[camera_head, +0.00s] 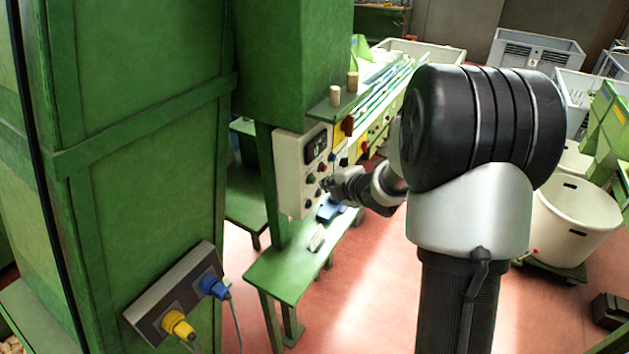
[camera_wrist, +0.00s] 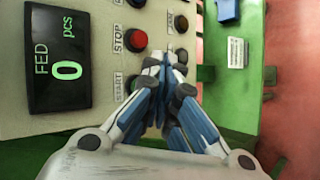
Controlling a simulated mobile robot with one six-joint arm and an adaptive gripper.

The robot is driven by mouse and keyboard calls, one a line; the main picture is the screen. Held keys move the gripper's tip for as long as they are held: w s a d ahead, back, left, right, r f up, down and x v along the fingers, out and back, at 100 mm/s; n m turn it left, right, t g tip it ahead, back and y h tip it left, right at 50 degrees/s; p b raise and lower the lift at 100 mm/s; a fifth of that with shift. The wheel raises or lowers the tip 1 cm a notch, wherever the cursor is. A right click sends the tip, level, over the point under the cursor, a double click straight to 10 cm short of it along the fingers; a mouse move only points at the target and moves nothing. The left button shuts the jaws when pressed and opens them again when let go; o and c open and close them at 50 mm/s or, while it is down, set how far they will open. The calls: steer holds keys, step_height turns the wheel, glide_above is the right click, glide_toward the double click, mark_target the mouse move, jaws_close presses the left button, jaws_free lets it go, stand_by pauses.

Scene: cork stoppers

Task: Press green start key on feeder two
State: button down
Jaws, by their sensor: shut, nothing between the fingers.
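The pale control panel (camera_head: 289,172) is on the green machine and fills the left of the wrist view (camera_wrist: 70,120). Its dark display (camera_wrist: 60,58) reads FED 0 pcs in green. A red key (camera_wrist: 135,40) sits by the STOP label. In the head view my gripper (camera_head: 328,185) is close to the panel's lower right; contact is unclear.
Dark keys (camera_wrist: 181,23) lie right of the red key. A green bench (camera_head: 285,275) with a blue item (camera_head: 329,209) stands below the panel. A white tub (camera_head: 570,225) is at the right. Red floor is open between.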

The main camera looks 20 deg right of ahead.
steer(key=shift+a, duration=0.1)
steer(key=shift+w+a, duration=0.2)
steer(key=shift+w, duration=0.15)
steer(key=shift+w+a+b, duration=0.25)
steer(key=shift+w+b, duration=0.05)
steer(key=shift+b, duration=0.05)
stand_by(0.9)
steer(key=shift+s+d, duration=0.5)
steer(key=shift+s, duration=0.15)
steer(key=shift+s+d, duration=0.8)
steer(key=shift+s, duration=0.2)
steer(key=shift+s+d, duration=0.75)
steer(key=shift+s, duration=0.25)
